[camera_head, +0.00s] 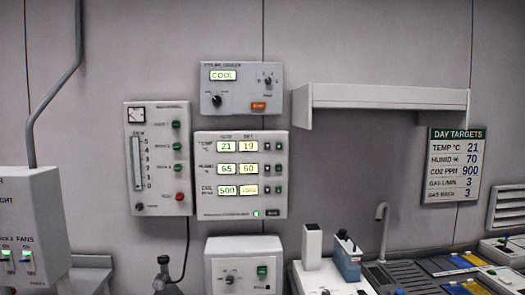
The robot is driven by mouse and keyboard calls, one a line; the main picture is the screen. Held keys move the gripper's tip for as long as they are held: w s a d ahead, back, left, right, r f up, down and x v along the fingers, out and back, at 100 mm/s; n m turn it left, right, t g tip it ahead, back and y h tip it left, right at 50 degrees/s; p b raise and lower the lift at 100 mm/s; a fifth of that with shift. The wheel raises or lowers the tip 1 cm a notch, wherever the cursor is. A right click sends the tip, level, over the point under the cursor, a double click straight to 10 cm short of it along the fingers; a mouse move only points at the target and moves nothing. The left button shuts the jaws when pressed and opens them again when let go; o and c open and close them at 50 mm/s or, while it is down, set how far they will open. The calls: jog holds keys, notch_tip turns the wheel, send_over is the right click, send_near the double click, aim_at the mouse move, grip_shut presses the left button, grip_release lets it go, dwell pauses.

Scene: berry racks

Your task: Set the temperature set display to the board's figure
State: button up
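The climate panel (206,207) is a pale wall box with two columns of lit displays, labelled TEMP, HUMID and CO2. In the TEMP row the left display (226,146) reads 21. The temperature set display (248,146) on its right reads 19. Two small buttons stand right of it, a dark one (267,146) and a greenish one (278,146); their marks are too small to read. The day targets board (455,165) hangs at the right and shows TEMP °C 21 (473,147). My gripper is not in view.
A cooler box (240,100) reading COOL hangs just above the panel, and a flow meter box (157,190) is at its left. A shelf (385,97) juts out at the right. A white box (230,250) and a tap (383,225) are below.

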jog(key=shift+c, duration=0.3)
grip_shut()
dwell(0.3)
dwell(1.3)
